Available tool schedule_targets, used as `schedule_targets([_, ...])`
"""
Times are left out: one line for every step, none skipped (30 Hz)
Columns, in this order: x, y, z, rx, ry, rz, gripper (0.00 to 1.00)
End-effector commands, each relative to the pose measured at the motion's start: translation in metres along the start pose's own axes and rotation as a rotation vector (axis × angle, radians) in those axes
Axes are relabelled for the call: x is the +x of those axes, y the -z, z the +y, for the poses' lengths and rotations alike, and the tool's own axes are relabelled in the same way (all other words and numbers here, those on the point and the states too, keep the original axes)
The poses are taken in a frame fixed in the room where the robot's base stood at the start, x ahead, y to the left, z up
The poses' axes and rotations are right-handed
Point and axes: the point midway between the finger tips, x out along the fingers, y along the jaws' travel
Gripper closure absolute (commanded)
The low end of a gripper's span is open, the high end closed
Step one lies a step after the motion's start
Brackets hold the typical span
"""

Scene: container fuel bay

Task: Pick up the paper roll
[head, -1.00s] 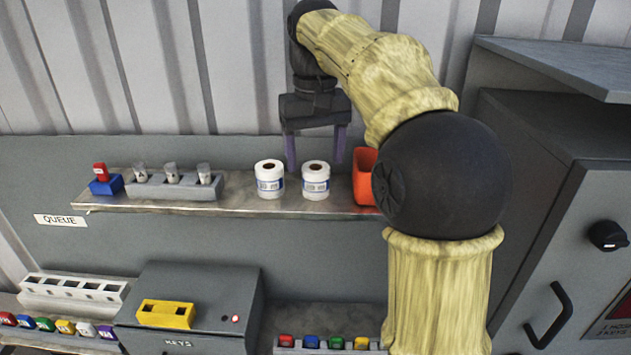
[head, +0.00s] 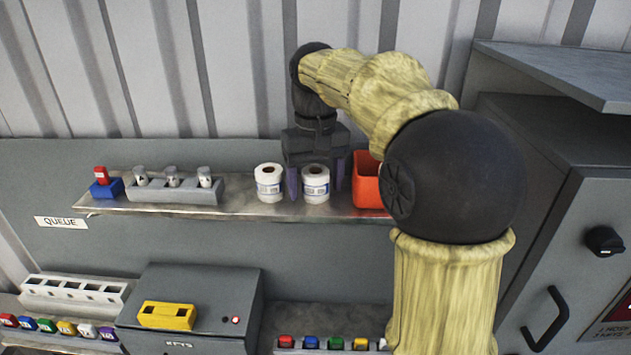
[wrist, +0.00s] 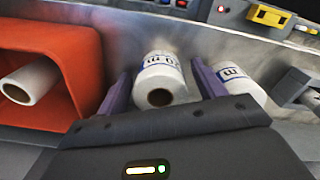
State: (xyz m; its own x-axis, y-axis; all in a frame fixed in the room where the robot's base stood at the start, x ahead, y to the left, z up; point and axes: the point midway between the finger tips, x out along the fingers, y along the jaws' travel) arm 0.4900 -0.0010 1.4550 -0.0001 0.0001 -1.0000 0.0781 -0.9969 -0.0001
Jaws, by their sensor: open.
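Two white paper rolls with blue-marked labels stand upright on the metal shelf. The right roll (head: 316,184) is between my gripper's (head: 316,192) two purple fingers, one on each side. My gripper is open and points down, its dark body behind and above this roll. The left roll (head: 268,184) stands just outside the left finger. In the wrist view, the straddled roll (wrist: 160,80) shows between the fingers, and the other roll (wrist: 238,84) is partly hidden behind the right finger. I cannot tell whether either finger touches a roll.
An orange bin (head: 366,182) stands close to the right finger; the wrist view shows another white roll (wrist: 32,82) inside it. A grey holder (head: 175,192) with several cylinders and a blue block (head: 106,187) stand farther left. The corrugated wall rises behind the shelf (head: 235,207).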

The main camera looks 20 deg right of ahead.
Motion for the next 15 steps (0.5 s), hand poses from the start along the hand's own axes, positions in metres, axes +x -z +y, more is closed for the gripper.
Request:
schedule_targets([0.0001,0.0,0.0,0.0,0.0,0.001,0.31])
schedule_targets([0.0,0.0,0.0,0.0,0.0,0.001,0.31])
schedule_targets([0.0,0.0001,0.0,0.0,0.0,0.001,0.31])
schedule_targets([-0.0001,0.0001,0.0,0.0,0.0,0.0,0.31])
schedule_targets([-0.0001,0.0,0.0,0.0,0.0,0.0,0.31])
schedule_targets([-0.0001,0.0001,0.0,0.0,0.0,0.0,0.31])
schedule_targets([-0.0001,0.0001,0.0,0.0,0.0,0.0,0.31])
schedule_targets([-0.0002,0.0001,0.0,0.0,0.0,0.0,0.31])
schedule_targets([-0.0002,0.0001,0.0,0.0,0.0,0.0,0.31])
schedule_targets([-0.0002,0.0001,0.0,0.0,0.0,0.0,0.31])
schedule_targets([-0.0002,0.0001,0.0,0.0,0.0,0.0,0.31])
schedule_targets([-0.0002,0.0001,0.0,0.0,0.0,0.0,0.31])
schedule_targets([-0.0002,0.0001,0.0,0.0,0.0,0.0,0.31])
schedule_targets([-0.0003,0.0001,0.0,0.0,0.0,0.0,0.31])
schedule_targets([-0.0003,0.0001,0.0001,0.0,0.0,0.0,0.39])
